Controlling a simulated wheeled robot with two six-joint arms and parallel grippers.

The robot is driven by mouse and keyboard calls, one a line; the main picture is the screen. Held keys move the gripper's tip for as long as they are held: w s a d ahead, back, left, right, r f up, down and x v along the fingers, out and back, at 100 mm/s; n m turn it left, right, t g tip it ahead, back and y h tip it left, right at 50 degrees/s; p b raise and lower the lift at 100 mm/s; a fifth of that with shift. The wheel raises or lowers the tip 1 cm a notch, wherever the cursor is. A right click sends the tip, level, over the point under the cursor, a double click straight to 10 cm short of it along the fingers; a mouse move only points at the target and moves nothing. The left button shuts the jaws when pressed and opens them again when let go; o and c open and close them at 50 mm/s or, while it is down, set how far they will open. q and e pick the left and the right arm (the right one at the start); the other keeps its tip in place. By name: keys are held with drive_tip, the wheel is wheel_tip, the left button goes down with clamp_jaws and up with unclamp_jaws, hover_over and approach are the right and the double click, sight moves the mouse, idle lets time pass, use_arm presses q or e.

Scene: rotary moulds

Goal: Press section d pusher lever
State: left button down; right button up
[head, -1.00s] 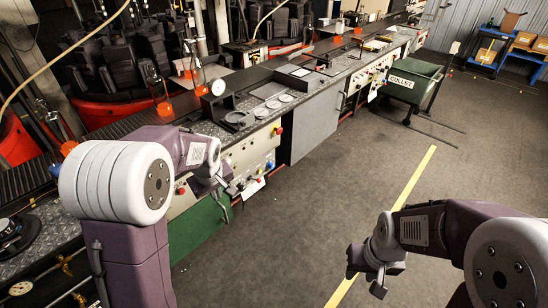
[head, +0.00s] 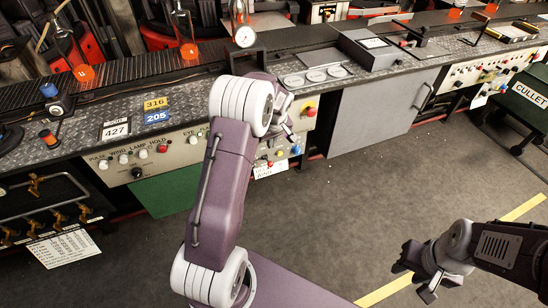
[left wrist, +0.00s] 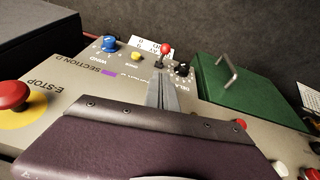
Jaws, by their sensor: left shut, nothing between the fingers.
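In the left wrist view, a small lever with a red ball (left wrist: 165,48) stands on the cream panel (left wrist: 105,73) lettered SECTION D. My left gripper (left wrist: 162,80) is shut and empty, its tips pointing at the lever and appearing just short of it; I cannot tell whether they touch. In the head view my left gripper (head: 289,132) is over the same panel, partly hidden by my arm, with a small red ball (head: 270,164) below it. My right gripper (head: 418,273) hangs over the floor at lower right, empty, its fingers apart.
Around the lever are a blue knob (left wrist: 110,43), a yellow button (left wrist: 136,57) and a black knob (left wrist: 182,69). A red E-stop (left wrist: 13,95) is at left. A green panel (left wrist: 240,92) is at right. The floor (head: 380,190) before the bench is clear.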

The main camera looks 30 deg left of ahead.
use_arm(q)
drive_tip(key=b, duration=0.2)
approach(267, 160)
drive_tip(key=x, duration=0.4)
drive_tip(key=shift+f, duration=0.4)
